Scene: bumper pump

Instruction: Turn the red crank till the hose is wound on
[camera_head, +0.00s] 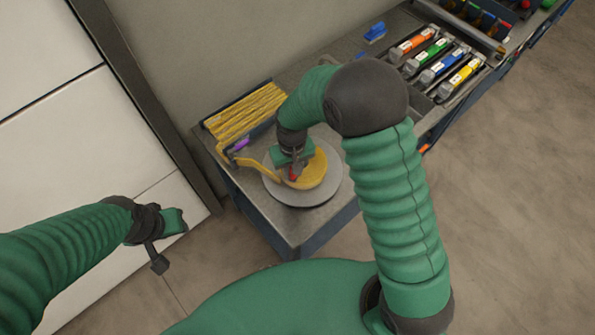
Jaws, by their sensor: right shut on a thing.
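The red crank (293,174) shows as a small red patch on top of the reel, mostly hidden by my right gripper. My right gripper (292,164) comes down from above and is shut on the crank. The reel has a grey round disc (300,194) and a yellow hub (318,172). The yellow hose (258,162) runs from the hub toward the left edge of the bench. My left gripper (172,223) is off to the left, away from the bench. I cannot tell whether its jaws are open.
The grey bench (229,180) carries a tray of yellow sticks (245,112), a purple piece (241,145), a blue brush (376,32) and several coloured canisters (440,62) at the back right. A white panelled wall (75,110) stands at left. The floor on the right is clear.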

